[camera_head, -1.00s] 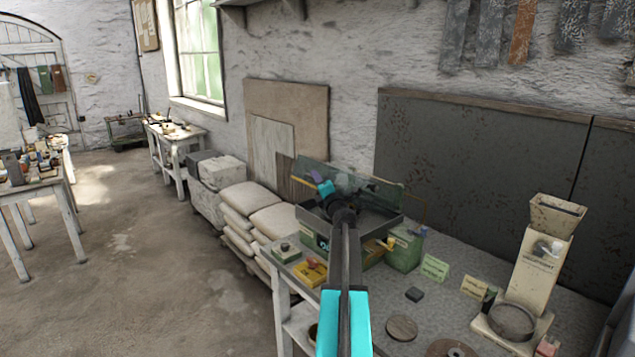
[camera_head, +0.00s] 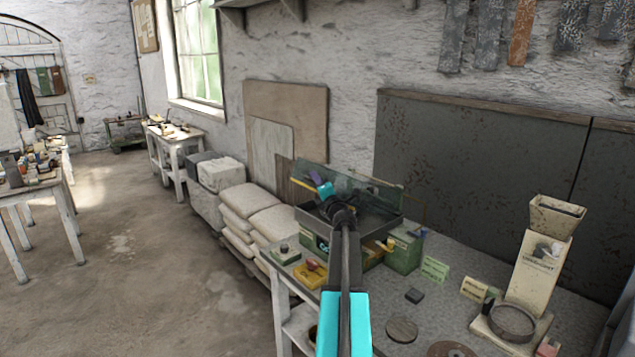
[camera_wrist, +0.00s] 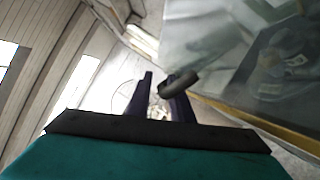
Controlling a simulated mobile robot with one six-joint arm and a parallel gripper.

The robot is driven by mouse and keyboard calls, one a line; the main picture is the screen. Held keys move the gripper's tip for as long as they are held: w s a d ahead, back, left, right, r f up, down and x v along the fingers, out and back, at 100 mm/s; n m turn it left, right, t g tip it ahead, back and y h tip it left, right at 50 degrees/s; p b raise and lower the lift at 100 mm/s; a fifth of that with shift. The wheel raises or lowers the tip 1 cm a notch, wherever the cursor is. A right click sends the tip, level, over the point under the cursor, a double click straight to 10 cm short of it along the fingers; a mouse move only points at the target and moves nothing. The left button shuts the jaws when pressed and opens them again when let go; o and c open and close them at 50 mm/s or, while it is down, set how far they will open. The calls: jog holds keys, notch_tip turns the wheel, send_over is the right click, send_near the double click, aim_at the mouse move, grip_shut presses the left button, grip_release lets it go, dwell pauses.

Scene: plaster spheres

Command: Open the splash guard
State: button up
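The splash guard (camera_head: 372,184) is a clear, greenish panel standing raised and tilted above a grey metal tray (camera_head: 382,228) on the workbench. In the wrist view the clear panel (camera_wrist: 225,50) fills the upper right, with a yellowish strip along its lower edge. My gripper (camera_head: 317,180), cyan with purple fingers, is at the panel's left end. In the wrist view my gripper (camera_wrist: 162,82) has its fingers apart. A dark rounded handle (camera_wrist: 180,84) overlaps the right finger; floor shows in the gap, and I cannot tell whether they touch.
A green box (camera_head: 403,252), a yellow block (camera_head: 309,275) and small cards stand around the tray. A cream dispenser (camera_head: 538,270) stands at the bench's right. Stacked sacks (camera_head: 245,218) lie left of the bench.

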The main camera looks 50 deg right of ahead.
jog(key=b+v, duration=0.3)
jog(key=v, duration=1)
jog(key=shift+s, duration=0.2)
jog(key=shift+f, duration=0.1)
dwell(0.3)
